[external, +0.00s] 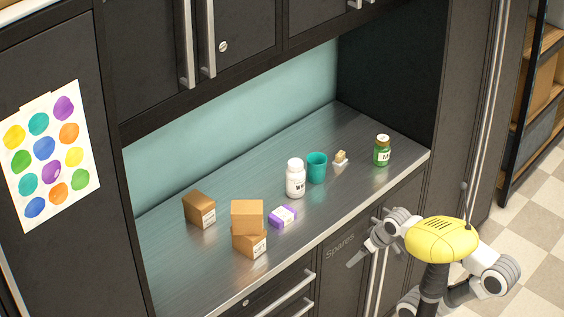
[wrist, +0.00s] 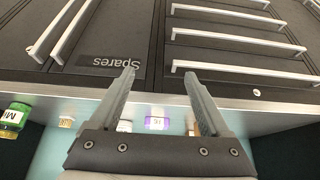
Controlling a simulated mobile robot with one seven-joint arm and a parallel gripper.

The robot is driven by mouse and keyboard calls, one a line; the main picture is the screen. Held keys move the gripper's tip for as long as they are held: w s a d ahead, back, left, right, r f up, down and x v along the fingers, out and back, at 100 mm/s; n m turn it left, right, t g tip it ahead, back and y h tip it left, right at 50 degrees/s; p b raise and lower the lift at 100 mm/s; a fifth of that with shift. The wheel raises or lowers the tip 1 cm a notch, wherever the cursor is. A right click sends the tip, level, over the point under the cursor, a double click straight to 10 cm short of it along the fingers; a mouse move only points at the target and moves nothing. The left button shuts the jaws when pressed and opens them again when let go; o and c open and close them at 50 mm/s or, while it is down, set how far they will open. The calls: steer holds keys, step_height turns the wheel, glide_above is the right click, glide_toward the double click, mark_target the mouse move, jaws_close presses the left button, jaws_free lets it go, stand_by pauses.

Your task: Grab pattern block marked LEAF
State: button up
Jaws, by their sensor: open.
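A small purple block (external: 283,216) with a white label lies on the metal counter, right of the cardboard boxes. It also shows in the wrist view (wrist: 157,123), beyond the counter edge and between my fingers; its lettering is too small to read surely. I cannot read LEAF on any object. My gripper (wrist: 159,75) is open and empty, its two fingers spread in front of the cabinet fronts. In the external view my gripper (external: 361,252) is at the right, in front of the counter and apart from the block.
On the counter (external: 190,270) stand brown boxes (external: 199,209) (external: 247,216), a white bottle (external: 295,179), a teal cup (external: 317,167), a small tan item (external: 340,158) and a green jar (external: 382,150). Cabinets overhang it. Drawer handles (wrist: 240,67) protrude below.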

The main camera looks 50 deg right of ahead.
steer(key=w+d+r+m+g+p, duration=0.1)
steer(key=w+d+r+m+p, duration=0.15)
steer(key=w, duration=0.25)
steer(key=w+d+r+m+p, duration=0.1)
steer(key=w+r+m+p, duration=0.1)
steer(key=w+r, duration=0.15)
steer(key=m+t+y+p, duration=0.2)
steer(key=m+t+p, duration=0.5)
steer(key=m, duration=2.2)
glide_toward(343, 156)
steer(key=x, duration=0.6)
steer(key=shift+w+a, duration=0.15)
steer(key=x, duration=0.4)
steer(key=shift+w+f, duration=0.15)
steer(key=shift+w, duration=0.25)
steer(key=shift+c, duration=0.2)
